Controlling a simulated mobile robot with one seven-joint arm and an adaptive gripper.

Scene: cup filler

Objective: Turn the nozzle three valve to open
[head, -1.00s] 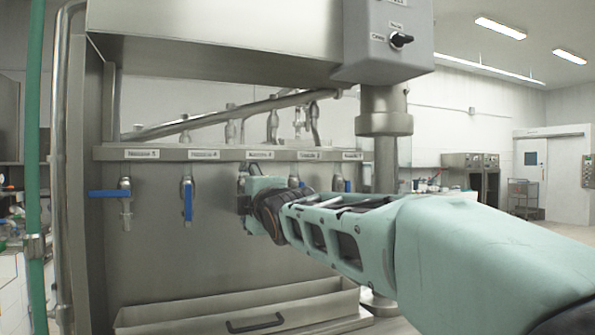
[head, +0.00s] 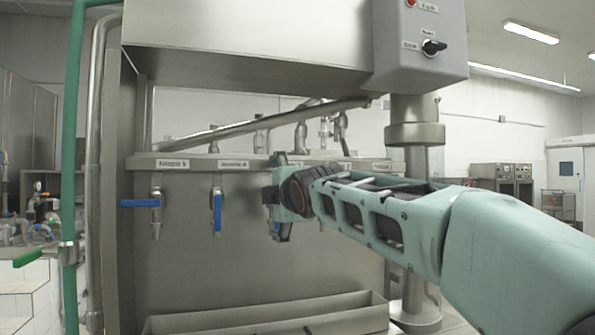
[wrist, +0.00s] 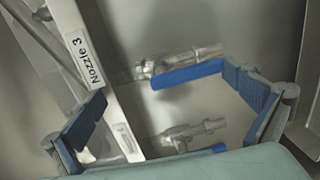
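The nozzle three valve shows in the wrist view with a blue lever handle (wrist: 187,74) beside its metal nozzle (wrist: 205,51). The handle runs roughly along the nozzle, away from the label "Nozzle 3" (wrist: 84,60). My gripper (wrist: 165,87) is open, with one finger over the labelled ledge and the other near the handle's free end. The handle lies between the fingers in the picture; I cannot tell any contact. In the head view my gripper (head: 273,196) is at the panel, right of the nozzle four valve (head: 217,208), and hides most of nozzle three.
The nozzle five valve (head: 153,204) has its blue handle pointing left. Another blue-handled valve (wrist: 190,133) lies near nozzle three in the wrist view. A metal trough (head: 260,318) is below, a control box (head: 420,45) above right, and a green pipe (head: 72,170) at left.

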